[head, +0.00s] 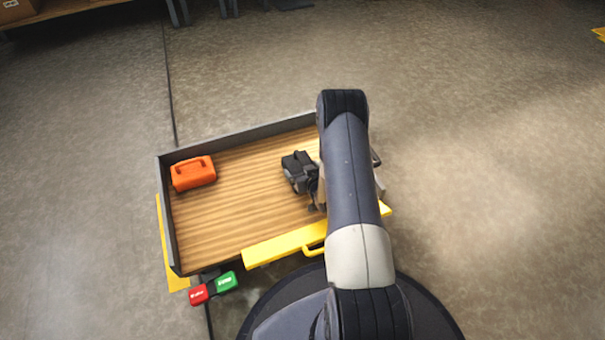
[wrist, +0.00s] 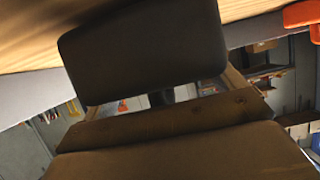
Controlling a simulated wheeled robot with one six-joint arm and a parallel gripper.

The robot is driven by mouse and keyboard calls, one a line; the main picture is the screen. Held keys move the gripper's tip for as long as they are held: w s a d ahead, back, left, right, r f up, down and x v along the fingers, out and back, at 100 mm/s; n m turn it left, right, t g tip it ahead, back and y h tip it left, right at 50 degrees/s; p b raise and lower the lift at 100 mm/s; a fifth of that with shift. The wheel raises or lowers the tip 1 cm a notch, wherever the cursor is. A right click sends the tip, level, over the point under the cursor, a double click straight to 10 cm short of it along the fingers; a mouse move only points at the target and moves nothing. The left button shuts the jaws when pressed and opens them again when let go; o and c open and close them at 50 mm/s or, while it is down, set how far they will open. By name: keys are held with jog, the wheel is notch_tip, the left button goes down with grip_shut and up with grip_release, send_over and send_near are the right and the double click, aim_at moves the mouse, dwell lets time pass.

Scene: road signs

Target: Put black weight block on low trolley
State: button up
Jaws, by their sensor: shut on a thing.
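The black weight block (head: 297,163) is a dark, boxy piece over the wooden deck of the low trolley (head: 245,185), right of its middle. My gripper (head: 311,184) is shut on it, partly hidden behind my arm. In the wrist view a large dark block face (wrist: 145,50) fills the upper middle, with the wooden deck edge above it. I cannot tell whether the block touches the deck or hangs just above it.
An orange case (head: 193,173) sits at the deck's left; the deck between it and the block is clear. Grey walls line the left and far sides. A yellow bar (head: 275,250) runs along the near edge. Red (head: 198,294) and green (head: 227,282) pieces are near the front-left corner.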

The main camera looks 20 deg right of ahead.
jog(key=shift+f, duration=0.25)
jog(key=shift+f, duration=0.1)
jog(key=o, duration=1.5)
jog(key=shift+f, duration=0.1)
jog(key=p+v, duration=0.5)
jog(key=v, duration=0.7)
